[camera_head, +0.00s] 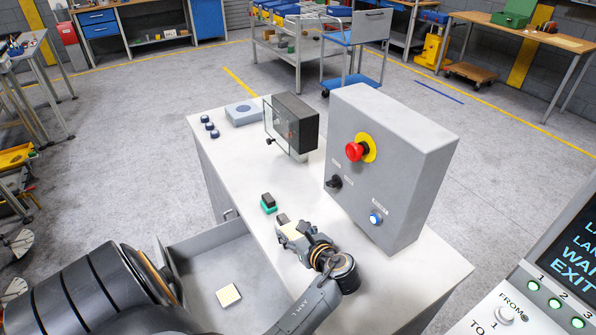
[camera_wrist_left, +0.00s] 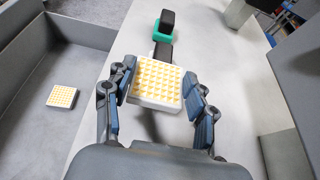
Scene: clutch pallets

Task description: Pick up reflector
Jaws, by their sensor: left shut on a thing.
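My left gripper (camera_head: 290,233) is low over the grey worktop, in front of the control box. In the left wrist view it (camera_wrist_left: 158,95) is shut on a reflector (camera_wrist_left: 155,82), a square white plate with a grid of amber cells, with one finger on each side. A second, similar reflector (camera_head: 228,295) lies flat in the open grey drawer and also shows in the left wrist view (camera_wrist_left: 62,96). Whether the held reflector touches the worktop is unclear. My right gripper is not in view.
A black block on a teal base (camera_head: 268,205) stands just beyond the gripper, with another dark block (camera_head: 282,218) nearer. The control box (camera_head: 392,165) with a red button stands to the right. A dark glass-fronted box (camera_head: 292,125) and blue-topped pieces (camera_head: 209,127) are farther back.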

